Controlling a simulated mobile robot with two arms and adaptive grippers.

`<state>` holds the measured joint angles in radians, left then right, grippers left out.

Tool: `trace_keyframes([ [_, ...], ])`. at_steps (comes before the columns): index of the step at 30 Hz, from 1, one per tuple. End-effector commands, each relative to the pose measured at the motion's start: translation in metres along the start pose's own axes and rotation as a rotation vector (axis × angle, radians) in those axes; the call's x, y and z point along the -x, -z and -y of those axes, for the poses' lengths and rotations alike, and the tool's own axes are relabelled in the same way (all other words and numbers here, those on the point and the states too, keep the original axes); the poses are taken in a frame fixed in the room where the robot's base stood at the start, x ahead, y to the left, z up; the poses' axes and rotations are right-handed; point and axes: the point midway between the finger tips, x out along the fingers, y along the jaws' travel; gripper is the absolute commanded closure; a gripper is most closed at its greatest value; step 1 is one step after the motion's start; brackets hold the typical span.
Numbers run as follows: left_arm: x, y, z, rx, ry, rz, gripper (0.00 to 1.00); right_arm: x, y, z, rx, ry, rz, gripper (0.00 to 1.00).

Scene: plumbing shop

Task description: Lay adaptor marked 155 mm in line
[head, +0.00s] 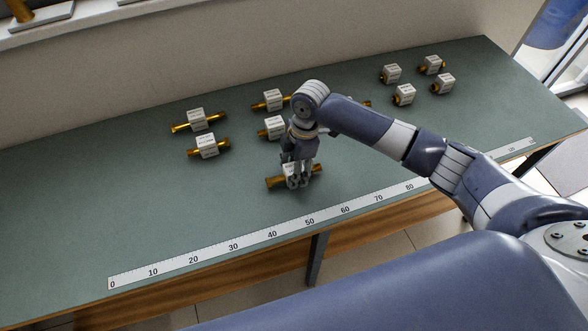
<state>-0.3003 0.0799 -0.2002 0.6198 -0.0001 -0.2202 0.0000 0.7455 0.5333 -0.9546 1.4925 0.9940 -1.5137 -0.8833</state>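My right gripper (298,183) points down at the front middle of the green bench, its fingers at a brass adaptor (274,183) with a white label block. The fingers hide part of the block, and I cannot tell whether they are closed on it or only around it. The adaptor lies roughly along the ruler, a little behind it, at or just above the bench top. Its label is too small to read, so I cannot tell which adaptor is marked 155 mm. My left gripper is not in view.
A white ruler strip (192,260) runs along the bench's front edge. Several labelled brass adaptors stand behind: a long one (183,128) and another (222,146) at left, others (272,101) mid-bench, shorter ones (403,95) at right. The bench's left part is clear.

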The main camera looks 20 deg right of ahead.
Motion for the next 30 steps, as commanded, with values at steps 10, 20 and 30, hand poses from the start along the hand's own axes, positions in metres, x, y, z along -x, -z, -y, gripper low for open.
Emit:
trace_keyframes([
  [10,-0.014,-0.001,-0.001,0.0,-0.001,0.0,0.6,0.071,0.0,-0.002,0.002,-0.007,-0.001,0.45],
  [20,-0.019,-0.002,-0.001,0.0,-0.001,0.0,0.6,0.111,0.0,0.0,0.001,-0.002,-0.001,0.45],
  [30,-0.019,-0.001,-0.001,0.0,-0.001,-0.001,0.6,0.114,0.0,0.0,0.001,-0.001,0.0,0.45],
])
